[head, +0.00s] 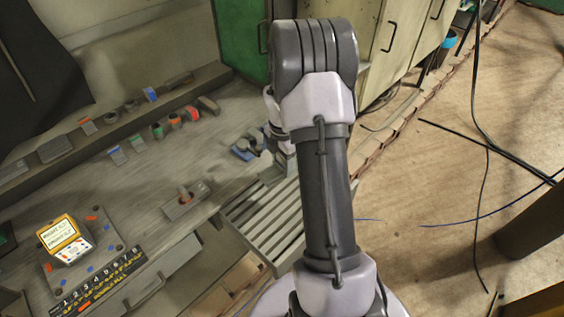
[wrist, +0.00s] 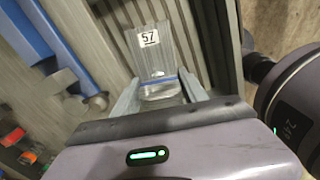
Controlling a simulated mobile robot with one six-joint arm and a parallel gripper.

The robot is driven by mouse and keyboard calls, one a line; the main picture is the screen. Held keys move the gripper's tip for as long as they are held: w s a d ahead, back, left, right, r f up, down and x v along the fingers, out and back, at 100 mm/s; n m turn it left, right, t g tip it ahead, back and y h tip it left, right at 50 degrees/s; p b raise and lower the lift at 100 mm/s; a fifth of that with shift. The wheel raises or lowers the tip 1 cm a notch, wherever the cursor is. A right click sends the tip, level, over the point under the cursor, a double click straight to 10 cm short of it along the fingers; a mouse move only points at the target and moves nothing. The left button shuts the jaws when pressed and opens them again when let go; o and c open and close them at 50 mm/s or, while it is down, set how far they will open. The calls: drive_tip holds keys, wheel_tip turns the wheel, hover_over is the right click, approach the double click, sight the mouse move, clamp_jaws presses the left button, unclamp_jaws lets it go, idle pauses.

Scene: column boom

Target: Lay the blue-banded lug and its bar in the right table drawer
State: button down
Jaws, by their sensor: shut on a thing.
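My gripper (wrist: 160,95) is shut on the blue-banded lug (wrist: 160,84), which sits between the two fingers in the wrist view. A blue line crosses the lug. A pale grey ribbed bar (wrist: 155,58) extends beyond it, with a white tag reading 57. In the head view my arm hides the gripper and most of what it holds. A drawer front with a handle (head: 149,294) shows below the table edge at the lower left. I cannot tell which drawer it is or whether it is open.
The grey table (head: 105,190) carries a row of small coloured parts at the back, a blue fixture (head: 245,149) and a yellow-topped box (head: 66,240). A slatted grey rack (head: 265,225) adjoins its right side. Cabinets (head: 395,40) stand behind. Cables lie on the floor at right.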

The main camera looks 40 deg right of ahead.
wheel_tip(320, 180, down, 16)
drive_tip(key=b, duration=1.3)
drive_tip(key=shift+f+b, duration=0.2)
drive_tip(key=shift+b, duration=0.15)
drive_tip(key=shift+f+b, duration=0.8)
drive_tip(key=shift+f, duration=0.9)
drive_tip(key=c, duration=0.5)
unclamp_jaws()
